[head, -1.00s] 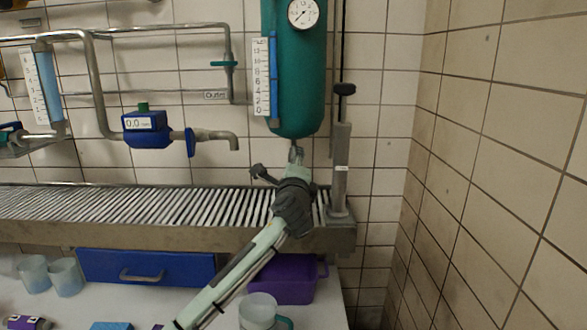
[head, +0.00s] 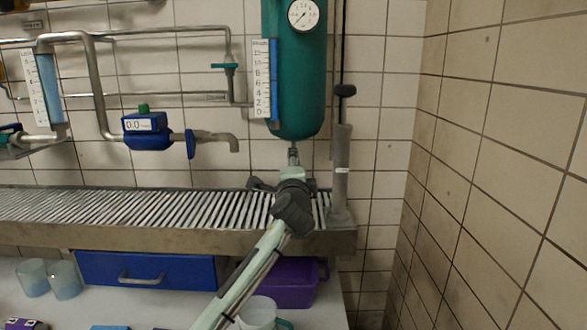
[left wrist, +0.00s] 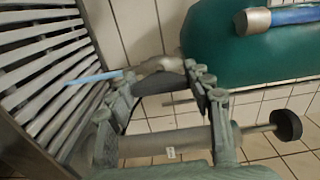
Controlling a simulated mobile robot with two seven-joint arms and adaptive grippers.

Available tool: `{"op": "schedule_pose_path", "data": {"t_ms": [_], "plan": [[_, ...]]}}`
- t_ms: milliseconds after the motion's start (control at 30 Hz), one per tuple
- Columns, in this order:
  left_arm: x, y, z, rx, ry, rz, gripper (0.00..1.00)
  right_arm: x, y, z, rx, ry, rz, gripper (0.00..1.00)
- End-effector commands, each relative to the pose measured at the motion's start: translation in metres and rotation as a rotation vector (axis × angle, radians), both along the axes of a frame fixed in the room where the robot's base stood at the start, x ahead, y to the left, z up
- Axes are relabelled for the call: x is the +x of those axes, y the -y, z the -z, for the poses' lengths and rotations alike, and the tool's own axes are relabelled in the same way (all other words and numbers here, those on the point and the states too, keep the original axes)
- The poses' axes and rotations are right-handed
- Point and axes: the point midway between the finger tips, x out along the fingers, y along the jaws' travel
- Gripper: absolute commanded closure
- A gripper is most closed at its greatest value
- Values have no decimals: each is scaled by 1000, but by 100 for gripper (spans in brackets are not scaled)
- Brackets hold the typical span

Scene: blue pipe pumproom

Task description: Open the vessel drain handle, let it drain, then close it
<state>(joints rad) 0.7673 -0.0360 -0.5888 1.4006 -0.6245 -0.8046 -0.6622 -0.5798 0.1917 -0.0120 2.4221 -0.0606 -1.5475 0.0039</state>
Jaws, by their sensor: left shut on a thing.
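The teal vessel (head: 295,90) hangs on the wall, with a drain pipe (head: 293,155) at its bottom. A scale with a blue level tube (head: 274,80) stands at its left side. My left gripper (head: 283,183) is just below the vessel, above the grate. In the left wrist view, my left gripper (left wrist: 163,82) is shut around the drain handle, which is mostly hidden by the fingers. The metal drain outlet (left wrist: 158,66) shows beyond them. A thin light-blue stream (left wrist: 95,78) runs from it toward the grate. My right gripper is out of view.
The slatted grate (head: 130,207) runs below the pipes. A grey upright cylinder with a black knob (head: 345,90) stands close right of my gripper. A blue flow meter (head: 146,130) and spout are to the left. Cups, a blue drawer (head: 145,268) and a purple bin (head: 290,283) are below.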

Motion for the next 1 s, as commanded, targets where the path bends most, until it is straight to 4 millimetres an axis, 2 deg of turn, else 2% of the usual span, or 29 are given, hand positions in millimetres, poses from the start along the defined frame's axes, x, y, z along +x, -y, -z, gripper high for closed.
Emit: {"op": "schedule_pose_path", "data": {"t_ms": [100,133,300,667,767,1000], "plan": [[0,1,0,-6,-1,2,78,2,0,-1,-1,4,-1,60],[0,1,0,-6,-1,2,47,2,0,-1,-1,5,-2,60],[0,1,0,-4,0,1,28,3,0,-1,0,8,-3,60],[-4,1,0,-1,0,1,28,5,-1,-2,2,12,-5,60],[-16,1,1,-3,-1,2,28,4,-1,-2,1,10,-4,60],[-67,1,1,-3,-1,3,28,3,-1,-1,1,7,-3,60]]}}
